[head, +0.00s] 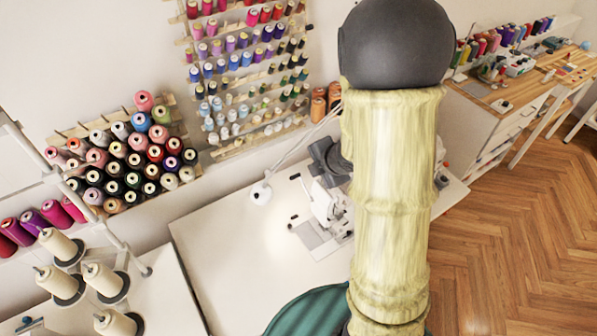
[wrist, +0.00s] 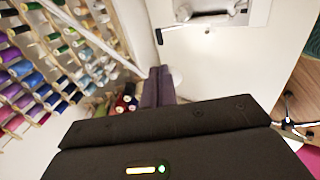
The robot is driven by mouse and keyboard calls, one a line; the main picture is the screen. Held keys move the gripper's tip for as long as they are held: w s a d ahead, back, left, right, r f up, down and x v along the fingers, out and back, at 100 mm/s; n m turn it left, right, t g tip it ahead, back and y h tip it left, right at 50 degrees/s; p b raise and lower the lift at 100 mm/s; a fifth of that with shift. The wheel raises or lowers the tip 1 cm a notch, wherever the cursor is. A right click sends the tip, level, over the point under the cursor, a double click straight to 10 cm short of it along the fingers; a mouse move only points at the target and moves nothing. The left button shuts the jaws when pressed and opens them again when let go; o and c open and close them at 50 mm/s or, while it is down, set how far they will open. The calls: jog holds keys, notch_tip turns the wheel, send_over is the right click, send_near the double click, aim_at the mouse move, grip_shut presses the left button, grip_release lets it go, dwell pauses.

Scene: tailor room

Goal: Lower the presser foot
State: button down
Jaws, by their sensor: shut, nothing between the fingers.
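The white sewing machine (head: 330,208) stands on the white table (head: 225,235) in the head view, its right side hidden behind my arm. Part of it also shows cut off at the top of the wrist view (wrist: 228,17). The presser foot is too small or hidden to make out in either view. My gripper (wrist: 158,72) is shut and empty, its two dark fingers together. In the wrist view the fingers point toward the table, apart from the machine's visible part. In the head view the dark gripper body shows just behind the machine, partly covered by my arm.
A thin white lamp (head: 261,192) reaches over the table left of the machine. Thread racks (head: 250,65) line the wall behind. Cream thread cones (head: 103,280) stand at lower left. A green chair (head: 312,312) is at the table's front. The table's left part is clear.

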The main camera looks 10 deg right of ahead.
aim_at(294, 176)
jog(key=shift+w+f, duration=0.15)
jog(key=p+x, duration=0.1)
jog(key=x, duration=1.2)
jog(key=shift+w+a+f+p, duration=0.15)
jog(key=shift+w+f+p, duration=0.1)
jog(key=shift+p, duration=0.1)
jog(key=shift+w+a+f+b, duration=0.15)
jog(key=shift+w+f+b, duration=0.3)
jog(key=shift+b, duration=0.25)
jog(key=shift+r, duration=0.3)
jog(key=shift+r+p, duration=0.6)
jog(key=shift+r, duration=0.15)
